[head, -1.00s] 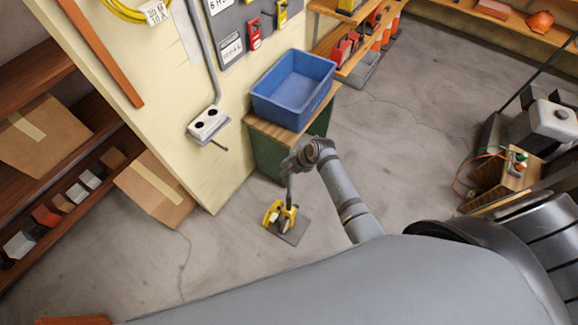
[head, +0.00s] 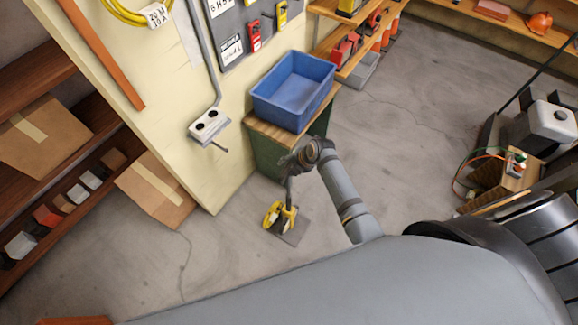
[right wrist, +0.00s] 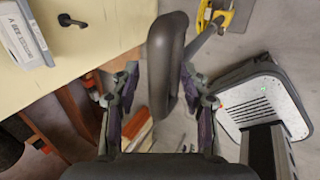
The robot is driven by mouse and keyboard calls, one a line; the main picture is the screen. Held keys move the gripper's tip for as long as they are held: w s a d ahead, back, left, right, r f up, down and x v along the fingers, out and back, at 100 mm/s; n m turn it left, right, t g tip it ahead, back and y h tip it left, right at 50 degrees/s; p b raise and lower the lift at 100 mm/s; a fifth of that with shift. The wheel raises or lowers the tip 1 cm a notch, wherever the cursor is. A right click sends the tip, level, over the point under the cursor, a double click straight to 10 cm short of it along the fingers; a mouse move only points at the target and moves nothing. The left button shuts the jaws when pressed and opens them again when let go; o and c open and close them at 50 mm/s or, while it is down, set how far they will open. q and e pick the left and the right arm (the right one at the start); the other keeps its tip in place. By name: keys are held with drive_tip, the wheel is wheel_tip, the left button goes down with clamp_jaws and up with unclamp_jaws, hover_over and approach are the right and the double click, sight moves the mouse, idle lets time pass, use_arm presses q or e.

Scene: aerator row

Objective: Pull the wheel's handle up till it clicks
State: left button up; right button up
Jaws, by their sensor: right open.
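The yellow wheel (head: 271,214) stands on a grey base plate (head: 292,232) on the floor in front of the green cabinet. A thin grey shaft (head: 290,190) rises from it towards my right gripper (head: 293,168). In the right wrist view, the dark rounded handle (right wrist: 165,60) lies between the two fingers of my right gripper (right wrist: 158,80), which is open. There are gaps beside the handle, so it is not clamped. Part of the yellow wheel (right wrist: 207,14) shows at the top. In the head view the gripper hides the handle's top. My left gripper is not in view.
A blue bin (head: 293,88) sits on the green cabinet (head: 270,158) just behind my right gripper. A wall socket box (head: 208,125) with a peg below sticks out of the cream wall. Cardboard boxes (head: 155,190) stand at left.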

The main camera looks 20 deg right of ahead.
drive_tip(key=p+v, duration=0.9)
idle(0.4)
drive_tip(key=shift+f, duration=0.1)
